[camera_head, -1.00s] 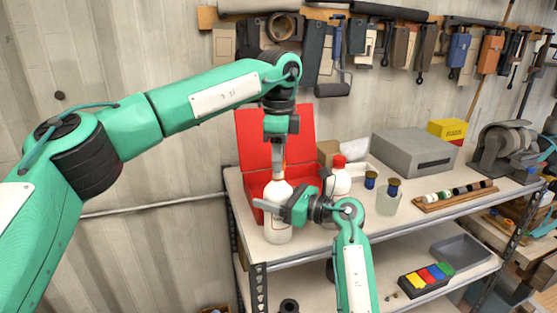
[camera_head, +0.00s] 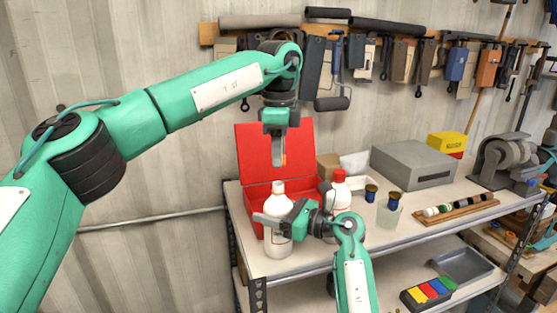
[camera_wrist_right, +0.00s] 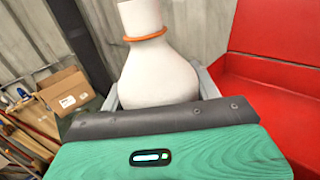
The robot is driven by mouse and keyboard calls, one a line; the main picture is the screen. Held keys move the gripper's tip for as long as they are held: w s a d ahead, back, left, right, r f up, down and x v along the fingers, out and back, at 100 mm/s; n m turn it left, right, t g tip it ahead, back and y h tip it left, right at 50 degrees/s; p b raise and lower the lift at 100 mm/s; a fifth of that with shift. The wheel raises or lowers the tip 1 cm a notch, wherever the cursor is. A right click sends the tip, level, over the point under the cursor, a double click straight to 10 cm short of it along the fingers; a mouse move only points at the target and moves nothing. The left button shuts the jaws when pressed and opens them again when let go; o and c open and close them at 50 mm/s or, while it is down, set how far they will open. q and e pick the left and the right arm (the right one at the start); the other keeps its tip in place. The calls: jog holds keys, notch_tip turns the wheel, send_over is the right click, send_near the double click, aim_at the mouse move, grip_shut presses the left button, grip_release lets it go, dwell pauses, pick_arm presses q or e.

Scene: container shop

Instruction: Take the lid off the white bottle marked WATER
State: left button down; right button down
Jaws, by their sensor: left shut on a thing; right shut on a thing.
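The white bottle (camera_head: 278,239) stands upright at the shelf's left front, before the red box. Its lettering is mostly hidden by my right gripper and cannot be read. My right gripper (camera_head: 277,222) is shut around its body. In the right wrist view the bottle (camera_wrist_right: 160,75) sits between the fingers, with an orange ring round its neck; its top is cut off. My left gripper (camera_head: 279,163) points down above the bottle, apart from its bare white neck. It is shut on a small orange thing, likely the lid, mostly hidden by the fingers.
An open red box (camera_head: 262,150) is close behind. A grey box (camera_head: 412,166) and a wooden rack (camera_head: 455,207) are further right.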

jog(key=shift+c, duration=1.3)
grip_release()
jog(key=shift+w, duration=0.1)
